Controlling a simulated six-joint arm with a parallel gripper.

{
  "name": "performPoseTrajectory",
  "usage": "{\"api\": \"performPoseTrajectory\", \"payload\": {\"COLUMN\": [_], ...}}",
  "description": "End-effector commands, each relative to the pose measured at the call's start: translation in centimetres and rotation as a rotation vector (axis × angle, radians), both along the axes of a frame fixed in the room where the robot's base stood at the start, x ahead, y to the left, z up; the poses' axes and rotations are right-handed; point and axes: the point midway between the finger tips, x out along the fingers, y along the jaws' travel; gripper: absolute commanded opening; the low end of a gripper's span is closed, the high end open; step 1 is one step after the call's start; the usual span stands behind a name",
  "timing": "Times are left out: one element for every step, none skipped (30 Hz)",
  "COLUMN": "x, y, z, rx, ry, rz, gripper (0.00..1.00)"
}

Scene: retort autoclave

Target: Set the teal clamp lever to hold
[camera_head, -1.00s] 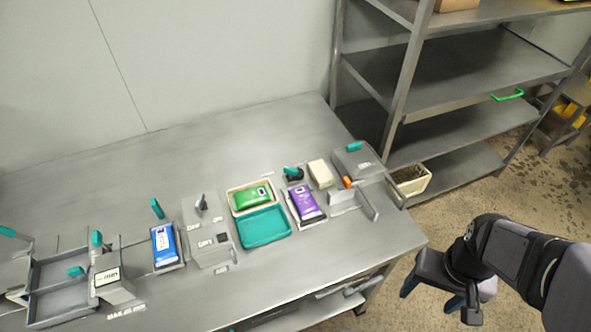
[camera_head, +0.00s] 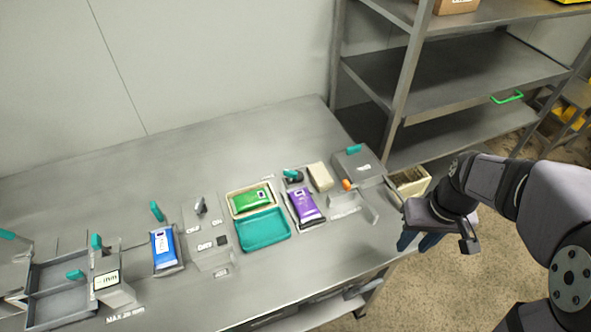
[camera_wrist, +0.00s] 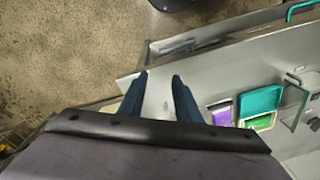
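Several teal levers stand along the bench. One upright teal lever (camera_head: 157,211) is behind the blue pouch (camera_head: 165,248), and another teal lever (camera_head: 292,174) lies low on a dark base behind the purple pouch (camera_head: 303,206). More are at the left fixture, including a teal handle (camera_head: 97,241), and a teal handle (camera_head: 353,149) tops the grey box at right. I cannot tell which is the clamp lever; no "hold" marking is readable. My gripper (camera_head: 414,242) is beside the bench's right end, away from all levers. In the wrist view its blue fingers (camera_wrist: 160,80) are apart and empty.
A teal tray (camera_head: 263,242) and a cream tray with a green pouch (camera_head: 251,195) sit mid-bench. A grey switch panel (camera_head: 208,240) stands left of them. A metal shelf rack (camera_head: 455,75) rises behind at right. The bench's back strip is clear.

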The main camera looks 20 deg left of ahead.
Motion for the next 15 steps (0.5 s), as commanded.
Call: {"api": "performPoseTrajectory", "payload": {"x": [2.1, 3.2, 4.6, 5.7, 6.7, 7.9, 8.9, 9.7, 10.8, 11.6, 12.2, 13.1, 13.7, 14.2, 14.8], "y": [1.6, 2.6, 3.9, 4.9, 6.0, 7.4, 8.6, 9.7, 11.3, 12.5, 13.7, 15.4, 16.6, 17.9, 19.6], "z": [0.1, 0.1, 0.2, 0.3, 0.3, 0.3, 0.3, 0.3, 0.2, 0.1, 0.0, -0.2, -0.3, -0.5, -0.7], "rx": [0.013, 0.022, 0.033, 0.041, 0.051, 0.063, 0.073, 0.081, 0.094, 0.103, 0.113, 0.127, 0.136, 0.146, 0.159], "ry": [-0.008, -0.014, -0.022, -0.029, -0.035, -0.046, -0.054, -0.061, -0.072, -0.08, -0.088, -0.101, -0.11, -0.119, -0.133], "rz": [0.07, 0.112, 0.172, 0.214, 0.257, 0.315, 0.359, 0.403, 0.462, 0.505, 0.55, 0.61, 0.656, 0.701, 0.758], "gripper": [0.3, 0.3, 0.3, 0.3, 0.3, 0.3, 0.3, 0.3, 0.3, 0.3, 0.3, 0.3, 0.3, 0.3, 0.3]}}
